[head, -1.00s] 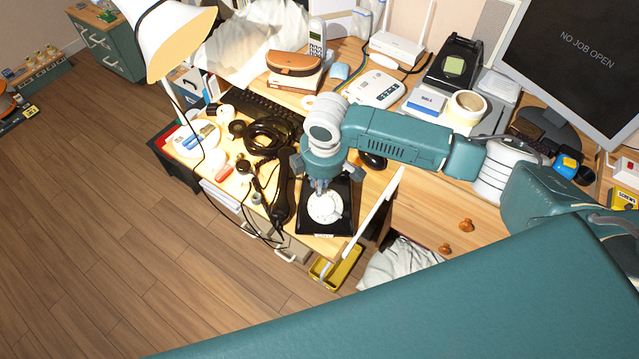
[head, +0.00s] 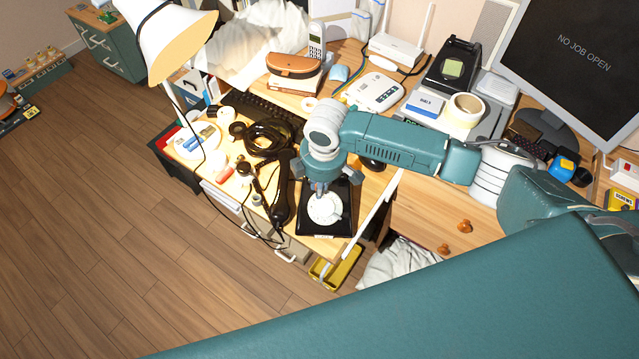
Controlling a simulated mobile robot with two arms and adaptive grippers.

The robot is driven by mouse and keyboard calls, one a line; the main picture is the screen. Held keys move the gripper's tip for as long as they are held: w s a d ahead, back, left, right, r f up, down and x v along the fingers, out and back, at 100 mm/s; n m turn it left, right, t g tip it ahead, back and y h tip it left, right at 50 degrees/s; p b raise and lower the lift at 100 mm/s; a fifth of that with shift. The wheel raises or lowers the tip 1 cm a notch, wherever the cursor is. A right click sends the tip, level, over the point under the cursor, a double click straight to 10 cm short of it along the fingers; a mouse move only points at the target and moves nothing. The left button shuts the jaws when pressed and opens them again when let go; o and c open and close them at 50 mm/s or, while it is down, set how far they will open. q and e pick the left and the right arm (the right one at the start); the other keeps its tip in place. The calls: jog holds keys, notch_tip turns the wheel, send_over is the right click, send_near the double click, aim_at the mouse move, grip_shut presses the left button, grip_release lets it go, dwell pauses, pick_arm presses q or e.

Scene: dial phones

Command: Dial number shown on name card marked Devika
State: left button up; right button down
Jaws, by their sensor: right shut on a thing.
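A black desk phone (head: 312,226) with a round white dial (head: 325,210) stands near the desk's front edge. Its black handset (head: 282,200) appears to lie just left of it, with a cord. My right gripper (head: 320,190) points down at the dial's upper part, its fingertips close together. It is shut on what looks like the dial; the exact contact is too small and partly hidden by the wrist. No card with the name Devika can be read in this view. My left gripper is not in view.
A white lamp (head: 170,38) stands at the left, above a cluttered desk. A coiled black cable (head: 268,135), keyboard (head: 262,106), white device (head: 374,92), tape roll (head: 467,108) and monitor (head: 575,60) surround the arm.

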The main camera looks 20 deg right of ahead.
jog(key=shift+w+d+f, duration=0.1)
jog(key=shift+w+f, duration=0.1)
jog(key=shift+f, duration=0.2)
dwell(0.6)
jog(key=shift+d+r+p, duration=0.2)
jog(key=shift+d+p, duration=0.3)
jog(key=shift+p, duration=0.15)
jog(key=shift+d+f, duration=0.1)
jog(key=shift+s+d+p, duration=0.25)
jog(key=shift+d+p, duration=0.25)
jog(key=shift+p, duration=0.15)
jog(key=shift+d, duration=0.1)
jog(key=shift+s, duration=0.1)
